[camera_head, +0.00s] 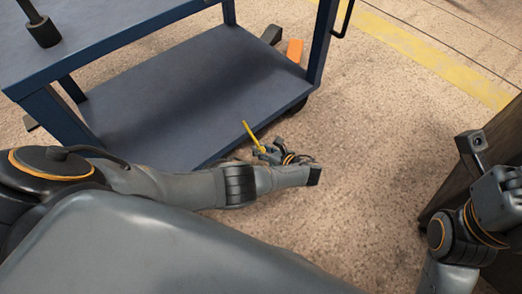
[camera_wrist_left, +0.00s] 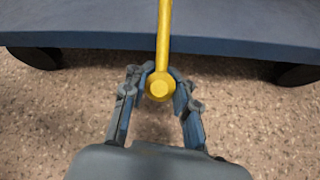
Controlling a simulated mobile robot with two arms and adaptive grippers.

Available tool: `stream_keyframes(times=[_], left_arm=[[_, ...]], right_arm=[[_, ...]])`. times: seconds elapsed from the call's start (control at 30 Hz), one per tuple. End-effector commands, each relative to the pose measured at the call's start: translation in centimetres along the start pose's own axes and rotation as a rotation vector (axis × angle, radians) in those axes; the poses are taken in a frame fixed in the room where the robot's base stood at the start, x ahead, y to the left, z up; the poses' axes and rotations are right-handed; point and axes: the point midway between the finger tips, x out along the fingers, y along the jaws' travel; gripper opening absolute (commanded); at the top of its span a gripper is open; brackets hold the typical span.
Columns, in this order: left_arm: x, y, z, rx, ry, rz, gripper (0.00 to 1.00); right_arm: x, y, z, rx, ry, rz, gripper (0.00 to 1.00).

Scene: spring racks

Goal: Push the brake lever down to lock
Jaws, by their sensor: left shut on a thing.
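The yellow brake lever (camera_head: 252,135) stands tilted at the near lower edge of the blue cart. In the left wrist view the lever (camera_wrist_left: 164,40) runs down from the cart edge to a round yellow end. My left gripper (camera_head: 266,152) is at the lever's lower part in the head view. In the left wrist view the left gripper (camera_wrist_left: 158,90) has its fingertips on both sides of the round end, shut on it. Only part of my right gripper (camera_head: 503,193) shows at the right edge; its fingers cannot be made out. The lever's mounting is hidden.
The blue cart (camera_head: 215,90) has a bare lower shelf. Dark wheels (camera_wrist_left: 36,58) show at both sides in the left wrist view. An orange piece (camera_head: 294,50) is beyond the shelf. A dark brown object (camera_head: 452,192) stands at the right. The speckled floor (camera_head: 375,130) between is clear.

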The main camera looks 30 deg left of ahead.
Motion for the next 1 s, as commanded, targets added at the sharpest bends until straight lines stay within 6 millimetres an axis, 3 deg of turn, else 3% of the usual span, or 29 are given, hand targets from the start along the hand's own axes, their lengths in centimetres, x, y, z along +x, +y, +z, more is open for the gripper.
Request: stream_keyframes(times=[0.5,0.53,0.67,1.0], left_arm=[[-0.32,-0.23,-0.67,0.002,0.015,-0.01,0.0],[-0.33,-0.23,-0.69,0.002,0.015,-0.011,0.25],[-0.31,-0.22,-0.62,0.002,0.013,-0.01,0.5],[-0.26,-0.12,-0.3,0.001,0.006,-0.005,0.5]], right_arm=[[0.47,-0.01,-0.47,-0.001,0.023,-0.003,0.0],[0.46,-0.01,-0.47,-0.001,0.022,-0.003,0.0],[0.4,0.0,-0.42,-0.001,0.02,-0.002,0.0],[0.15,0.09,-0.12,-0.002,0.01,0.002,0.0]])
